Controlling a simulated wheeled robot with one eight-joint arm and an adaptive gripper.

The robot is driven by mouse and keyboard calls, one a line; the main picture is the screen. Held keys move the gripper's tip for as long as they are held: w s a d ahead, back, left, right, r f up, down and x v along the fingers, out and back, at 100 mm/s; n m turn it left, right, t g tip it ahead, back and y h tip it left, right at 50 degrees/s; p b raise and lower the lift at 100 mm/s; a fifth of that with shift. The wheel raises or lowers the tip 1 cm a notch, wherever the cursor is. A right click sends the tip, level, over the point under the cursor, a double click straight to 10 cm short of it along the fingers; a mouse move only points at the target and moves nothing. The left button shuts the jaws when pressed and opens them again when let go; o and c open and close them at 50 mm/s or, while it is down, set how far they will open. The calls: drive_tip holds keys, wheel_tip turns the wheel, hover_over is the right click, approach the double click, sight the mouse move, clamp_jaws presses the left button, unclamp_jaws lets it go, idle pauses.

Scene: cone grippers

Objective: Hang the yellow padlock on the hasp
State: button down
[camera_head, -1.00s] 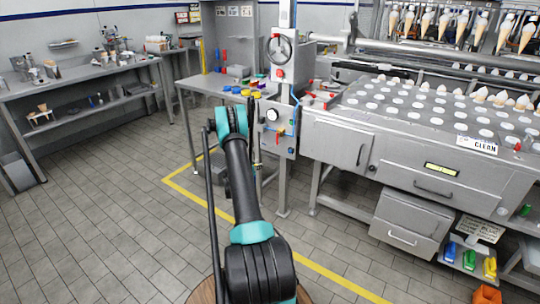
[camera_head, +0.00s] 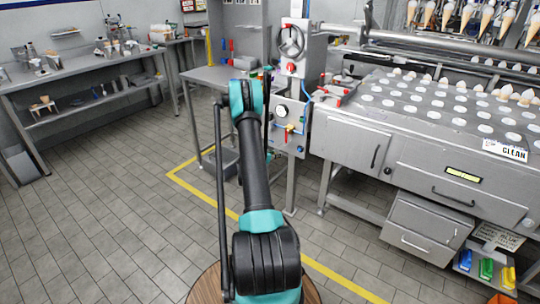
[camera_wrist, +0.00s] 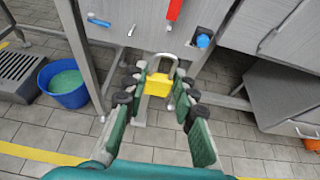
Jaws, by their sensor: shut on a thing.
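The yellow padlock (camera_wrist: 160,87) sits between the fingers of my gripper (camera_wrist: 158,80) in the wrist view. Its shackle points up toward the grey panel, with the yellow body below. My gripper is shut on the body from both sides. The padlock appears in front of the panel's lower edge, and I see no contact with it. In the head view my arm's teal end hides the fingers and the padlock. The grey control panel (camera_head: 286,141) stands just right of the arm's end. I cannot make out the hasp in either view.
The panel bears a red handle (camera_wrist: 174,10), a blue knob (camera_wrist: 203,41) and a blue lever (camera_wrist: 98,20). A blue bucket (camera_wrist: 66,87) stands on the floor at left. The steel counter (camera_head: 350,150) bounds the right side. Tiled floor at left is open.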

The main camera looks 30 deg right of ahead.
drive_tip(key=r+x, duration=0.2)
drive_tip(key=x, duration=0.6)
drive_tip(key=shift+d, duration=0.5)
idle(0.4)
drive_tip(key=shift+w+f, duration=0.1)
idle(0.4)
drive_tip(key=c, duration=1.1)
unclamp_jaws()
drive_tip(key=shift+c, duration=0.2)
drive_tip(key=v, duration=1.2)
